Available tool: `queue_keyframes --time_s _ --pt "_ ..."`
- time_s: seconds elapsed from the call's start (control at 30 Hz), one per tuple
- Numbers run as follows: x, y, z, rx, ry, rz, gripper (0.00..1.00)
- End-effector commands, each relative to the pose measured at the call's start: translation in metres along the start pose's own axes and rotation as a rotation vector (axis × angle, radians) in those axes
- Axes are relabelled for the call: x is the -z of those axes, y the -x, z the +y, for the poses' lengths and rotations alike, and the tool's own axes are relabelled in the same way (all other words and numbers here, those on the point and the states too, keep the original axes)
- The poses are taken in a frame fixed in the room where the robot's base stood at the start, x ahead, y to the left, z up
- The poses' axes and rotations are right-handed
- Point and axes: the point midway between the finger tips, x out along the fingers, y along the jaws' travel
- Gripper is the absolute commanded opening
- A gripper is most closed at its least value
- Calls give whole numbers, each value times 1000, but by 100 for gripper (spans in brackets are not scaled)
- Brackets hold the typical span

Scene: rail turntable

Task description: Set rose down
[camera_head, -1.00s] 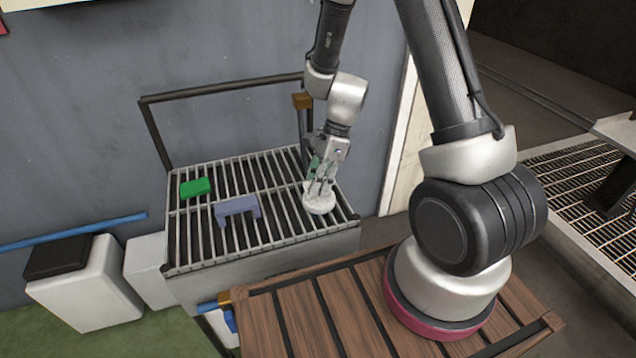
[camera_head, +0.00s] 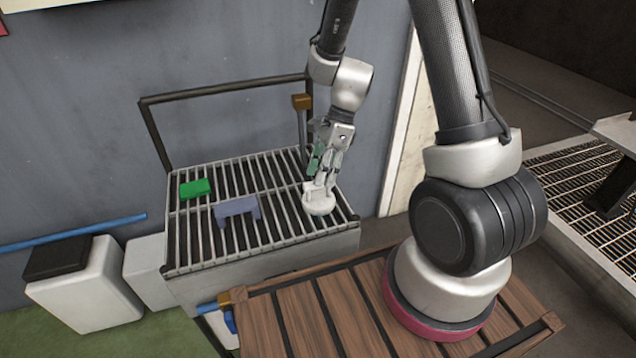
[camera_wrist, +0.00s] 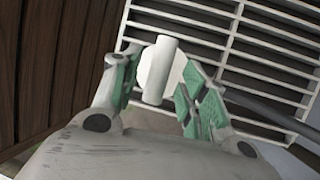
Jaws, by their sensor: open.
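The rose, seemingly the white round piece (camera_head: 320,202) with a raised bar on top, sits on the slatted rack (camera_head: 275,228) near its front right corner. My gripper (camera_head: 321,178) is just above it, pointing down. In the wrist view the rose (camera_wrist: 158,72) shows between the two green-padded fingers of my gripper (camera_wrist: 157,85), with gaps on both sides of its bar. The fingers are open. Whether a fingertip still touches the rose is hard to tell.
A green block (camera_head: 195,188) and a blue-grey bracket-shaped block (camera_head: 237,209) lie on the rack to the left. A dark frame (camera_head: 220,92) rises behind the rack near the wall. A wooden slatted surface (camera_head: 310,312) is in front. The rack's middle has free room.

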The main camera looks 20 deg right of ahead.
Motion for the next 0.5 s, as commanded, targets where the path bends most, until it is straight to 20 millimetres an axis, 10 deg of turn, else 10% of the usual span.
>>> queue_keyframes --time_s 0.5 --pt "0 84 0 0 0 0 43"
